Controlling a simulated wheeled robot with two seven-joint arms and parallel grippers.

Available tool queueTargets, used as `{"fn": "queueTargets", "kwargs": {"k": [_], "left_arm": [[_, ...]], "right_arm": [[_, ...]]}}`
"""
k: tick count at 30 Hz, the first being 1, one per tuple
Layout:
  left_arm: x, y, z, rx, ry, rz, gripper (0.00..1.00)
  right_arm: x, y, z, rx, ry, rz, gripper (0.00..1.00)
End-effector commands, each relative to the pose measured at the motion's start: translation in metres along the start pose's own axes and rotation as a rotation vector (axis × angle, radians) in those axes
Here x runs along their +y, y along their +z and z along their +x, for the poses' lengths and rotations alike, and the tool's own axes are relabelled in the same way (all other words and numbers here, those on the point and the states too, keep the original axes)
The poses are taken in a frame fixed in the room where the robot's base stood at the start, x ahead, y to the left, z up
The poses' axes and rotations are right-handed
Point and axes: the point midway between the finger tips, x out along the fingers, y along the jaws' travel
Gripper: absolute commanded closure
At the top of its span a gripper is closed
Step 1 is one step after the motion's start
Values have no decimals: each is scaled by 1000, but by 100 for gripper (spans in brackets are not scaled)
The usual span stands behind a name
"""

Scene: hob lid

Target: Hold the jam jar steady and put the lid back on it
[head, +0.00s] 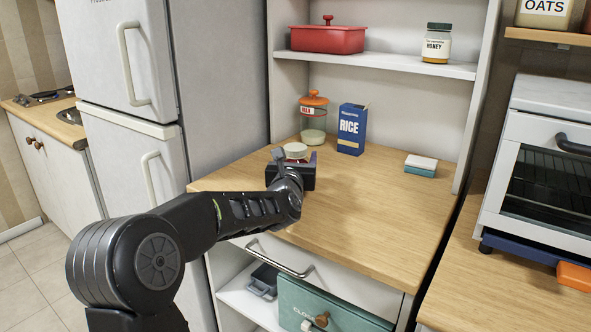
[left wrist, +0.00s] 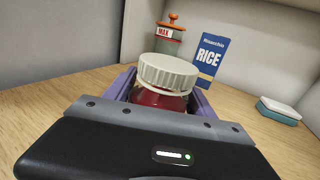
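The jam jar (left wrist: 158,98) is dark red and stands on the wooden counter between the purple fingers of my left gripper (left wrist: 160,103). The fingers sit close against both sides of the jar. A cream ribbed lid (left wrist: 168,73) rests on top of the jar; I cannot tell whether it is fully seated. In the head view the lid (head: 295,150) shows above my left gripper (head: 294,162), which hides most of the jar. My right gripper is in neither view.
Behind the jar are an orange-lidded glass jar (head: 313,121) and a blue rice box (head: 352,130). A white-and-teal block (head: 421,165) lies to the right. The counter's (head: 375,205) front and right are clear. A shelf above holds a red dish (head: 328,39) and honey jar (head: 437,45).

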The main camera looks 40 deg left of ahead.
Motion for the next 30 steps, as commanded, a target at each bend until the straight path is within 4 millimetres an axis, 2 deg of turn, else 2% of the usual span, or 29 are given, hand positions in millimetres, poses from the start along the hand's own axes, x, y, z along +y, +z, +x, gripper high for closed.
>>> {"fn": "queueTargets", "kwargs": {"k": [2,22,30], "left_arm": [[0,0,0,0,0,0,44],[0,0,0,0,0,0,99],[0,3,0,-4,1,0,100]], "right_arm": [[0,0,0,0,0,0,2],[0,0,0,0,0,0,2],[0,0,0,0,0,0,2]]}}
